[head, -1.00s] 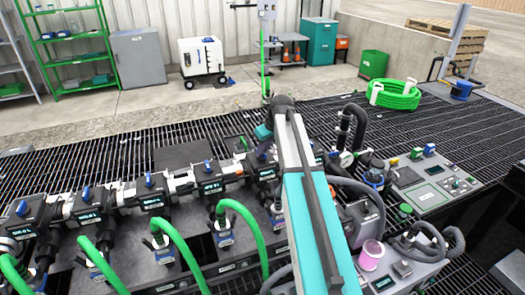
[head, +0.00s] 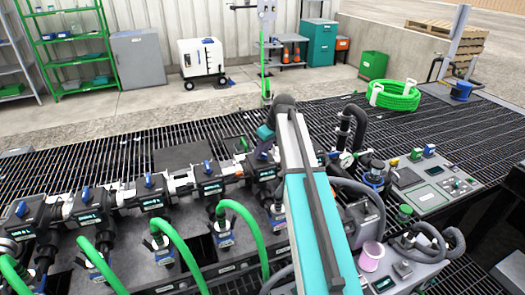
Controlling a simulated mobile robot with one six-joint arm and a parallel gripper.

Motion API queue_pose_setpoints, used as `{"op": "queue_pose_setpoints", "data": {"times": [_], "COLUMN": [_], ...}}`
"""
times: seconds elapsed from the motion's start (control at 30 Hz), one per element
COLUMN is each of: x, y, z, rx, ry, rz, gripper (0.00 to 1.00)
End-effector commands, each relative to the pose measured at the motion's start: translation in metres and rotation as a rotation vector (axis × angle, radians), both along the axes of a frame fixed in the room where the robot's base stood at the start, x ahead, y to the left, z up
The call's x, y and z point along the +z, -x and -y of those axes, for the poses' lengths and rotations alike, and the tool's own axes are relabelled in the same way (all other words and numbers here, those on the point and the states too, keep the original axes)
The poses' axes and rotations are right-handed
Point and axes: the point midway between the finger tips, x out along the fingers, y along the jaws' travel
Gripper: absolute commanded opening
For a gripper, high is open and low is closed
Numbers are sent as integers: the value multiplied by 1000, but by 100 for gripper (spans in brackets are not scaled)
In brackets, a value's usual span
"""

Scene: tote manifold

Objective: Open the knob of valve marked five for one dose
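A row of dark valve blocks with small lit displays runs along the manifold at the left and middle. Blue knobs top them, such as the one on the middle block (head: 150,181) and the one to its right (head: 207,167). The numbers on the valves are too small to read, so I cannot tell which is marked five. My teal and grey arm reaches up the middle of the view and bends down behind itself near the right end of the row. My gripper is hidden behind the arm, so its state does not show.
Green hoses (head: 247,213) arch up from fittings in front of the valves. A control panel (head: 433,184) with buttons sits at the right. A pink-lidded cup (head: 371,256) stands near the grey hoses. A coiled green hose (head: 396,96) lies on the grating behind.

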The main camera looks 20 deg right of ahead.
Motion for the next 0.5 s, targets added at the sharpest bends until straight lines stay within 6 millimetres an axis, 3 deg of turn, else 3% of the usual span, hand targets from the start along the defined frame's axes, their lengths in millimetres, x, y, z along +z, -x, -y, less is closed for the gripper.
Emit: {"op": "queue_pose_setpoints", "data": {"times": [0.27,0.5], "x": [9,32], "y": [3,12], "z": [2,7], "rx": [0,-2], "ry": [1,1], "rz": [0,2], "gripper": [30,30]}}
